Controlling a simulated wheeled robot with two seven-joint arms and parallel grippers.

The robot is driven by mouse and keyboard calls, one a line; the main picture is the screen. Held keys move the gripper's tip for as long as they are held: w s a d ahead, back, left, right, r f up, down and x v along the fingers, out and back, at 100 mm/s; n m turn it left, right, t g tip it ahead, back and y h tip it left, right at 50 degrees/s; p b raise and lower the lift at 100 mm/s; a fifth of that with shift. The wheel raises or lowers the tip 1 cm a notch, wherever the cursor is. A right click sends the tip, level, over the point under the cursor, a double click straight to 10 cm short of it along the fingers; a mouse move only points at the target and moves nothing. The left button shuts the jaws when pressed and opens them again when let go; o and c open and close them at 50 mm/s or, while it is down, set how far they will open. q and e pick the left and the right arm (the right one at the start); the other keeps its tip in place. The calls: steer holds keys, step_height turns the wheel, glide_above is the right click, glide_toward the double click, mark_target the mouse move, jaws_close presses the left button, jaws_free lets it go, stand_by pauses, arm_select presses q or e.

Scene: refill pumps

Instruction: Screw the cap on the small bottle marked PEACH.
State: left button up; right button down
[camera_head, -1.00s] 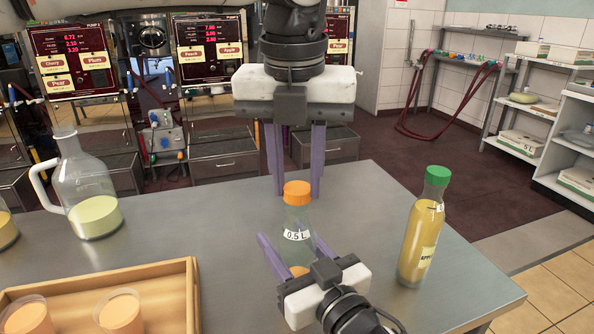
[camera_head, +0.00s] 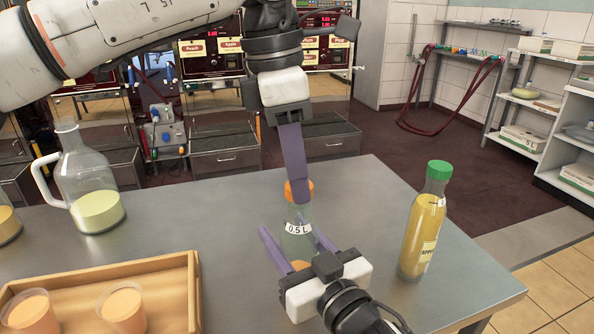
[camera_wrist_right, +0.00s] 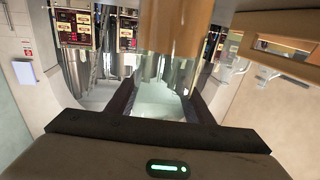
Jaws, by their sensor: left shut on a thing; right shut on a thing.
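The small clear bottle (camera_head: 293,214) stands upright near the table's middle, with a "0.5L" label and orange liquid low inside. No PEACH marking is readable on it. An orange cap (camera_head: 289,189) sits at its mouth; whether it is threaded cannot be seen. My left gripper (camera_head: 299,194) comes from above, shut on the cap, its fingers seen edge-on and hiding the cap's middle. My right gripper (camera_head: 291,238) is shut on the bottle's body from the front, one finger at each side. Close glass and an orange-tan surface (camera_wrist_right: 175,25) fill the right wrist view's upper middle.
A taller yellow bottle (camera_head: 420,240) with a green cap stands at the right. A glass jug (camera_head: 97,208) stands at the left. A wooden tray (camera_head: 165,265) with orange-filled cups is at the front left. The table (camera_head: 200,215) is clear around the small bottle.

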arm_select(q)
steer(key=m, duration=0.4)
steer(key=shift+w+d+g, duration=0.1)
steer(key=shift+g, duration=0.2)
steer(key=m, duration=0.4)
steer(key=shift+g, duration=0.3)
steer(key=m, duration=0.4)
steer(key=shift+w+y, duration=0.1)
steer(key=shift+y, duration=0.2)
steer(key=m, duration=0.3)
steer(key=shift+d+m+g+y, duration=0.1)
steer(key=shift+m+g+y, duration=0.2)
steer(key=shift+m, duration=0.1)
steer(key=m+y, duration=0.1)
steer(key=m, duration=0.4)
steer(key=shift+d+m, duration=0.1)
steer(key=shift+m, duration=0.3)
steer(key=m, duration=0.5)
steer(key=shift+m+y, duration=0.3)
steer(key=shift+m, duration=0.1)
steer(key=o, duration=1.1)
steer(key=shift+c, duration=0.2)
